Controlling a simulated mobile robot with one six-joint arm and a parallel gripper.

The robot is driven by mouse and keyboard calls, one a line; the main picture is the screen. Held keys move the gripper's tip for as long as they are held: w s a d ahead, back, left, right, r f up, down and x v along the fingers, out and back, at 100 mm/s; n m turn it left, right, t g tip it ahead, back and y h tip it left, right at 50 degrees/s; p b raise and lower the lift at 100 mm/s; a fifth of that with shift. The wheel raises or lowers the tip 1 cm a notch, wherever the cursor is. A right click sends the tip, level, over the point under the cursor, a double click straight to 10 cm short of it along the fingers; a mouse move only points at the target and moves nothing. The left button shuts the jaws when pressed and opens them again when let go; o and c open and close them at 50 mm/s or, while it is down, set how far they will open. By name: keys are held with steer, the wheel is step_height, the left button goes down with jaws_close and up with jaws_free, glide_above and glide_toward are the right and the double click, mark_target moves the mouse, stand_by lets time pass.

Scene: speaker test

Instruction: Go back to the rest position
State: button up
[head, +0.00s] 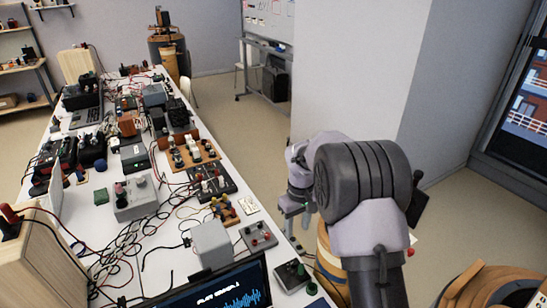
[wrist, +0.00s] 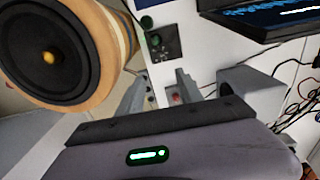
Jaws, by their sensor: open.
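My gripper (head: 295,212) hangs past the right long edge of the white table (head: 158,262), in front of a pale wall block. In the wrist view its two fingers (wrist: 161,90) are apart, with nothing held between them. A small grey box with a red knob (wrist: 178,97) shows beyond the fingers. My arm reaches up from the bottom right of the head view and hides part of a round wooden body beside the table.
A wooden speaker with a black cone (wrist: 45,50) is close to the left finger. A green-knobbed box (head: 291,276), a waveform screen (head: 225,293) and a grey box (head: 211,243) stand near the table's right edge. Cables and devices crowd the table.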

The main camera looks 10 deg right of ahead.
steer(key=s+a+r+m+t+y+b, duration=0.1)
steer(key=s+r+m+t+b, duration=0.1)
steer(key=s+r, duration=0.65)
steer(key=s+a+r+m+t+b, duration=0.1)
steer(key=s+r+m, duration=0.2)
steer(key=s+r, duration=0.55)
steer(key=s+a+f+m+t+y+b, duration=0.1)
steer(key=s+a+m+t+b, duration=0.1)
steer(key=s, duration=1.2)
steer(key=shift+s+m+t, duration=0.4)
steer(key=shift+m, duration=0.5)
steer(key=shift+f, duration=0.1)
